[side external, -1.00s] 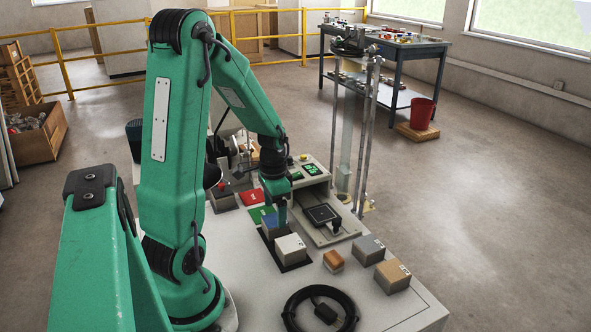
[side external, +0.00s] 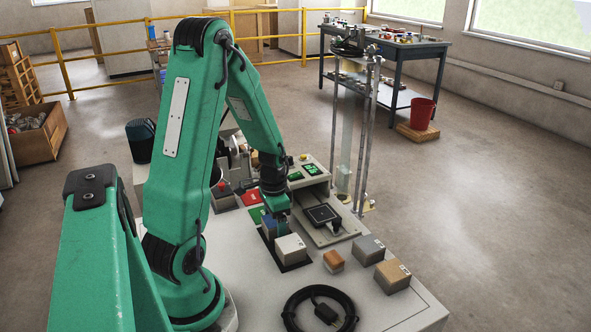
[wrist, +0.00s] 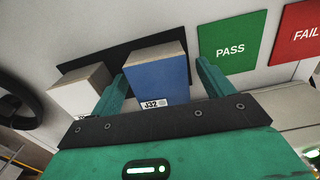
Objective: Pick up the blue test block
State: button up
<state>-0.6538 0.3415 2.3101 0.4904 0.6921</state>
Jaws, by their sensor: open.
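The blue test block (wrist: 158,84), with a label reading J32 on its near face, stands on a dark strip between a white block (wrist: 82,92) and the green PASS square. In the wrist view my gripper (wrist: 160,70) is open, with one finger on each side of the blue block and a visible gap at the right finger. In the side view my gripper (side external: 276,213) is down at the blue block (side external: 268,228), mostly hiding it. The white block (side external: 290,247) stands just in front.
The green PASS square (wrist: 232,42) and red FAIL square (wrist: 303,36) lie to the right in the wrist view. A tall test rig (side external: 363,150) stands behind.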

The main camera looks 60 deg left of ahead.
jog(key=c, duration=1.3)
jog(key=shift+r, duration=0.2)
jog(key=shift+w+r, duration=0.1)
jog(key=shift+r, duration=1.05)
jog(key=shift+d+r, duration=0.25)
jog(key=shift+r, duration=0.7)
jog(key=d+r, duration=0.2)
jog(key=d, duration=0.1)
jog(key=d+r, duration=0.2)
jog(key=d, duration=0.2)
jog(key=w+d+r, duration=0.1)
jog(key=d+r, duration=0.1)
jog(key=d, duration=0.2)
jog(key=shift+w+r, duration=0.1)
jog(key=shift+r, duration=0.15)
jog(key=shift+w, duration=0.1)
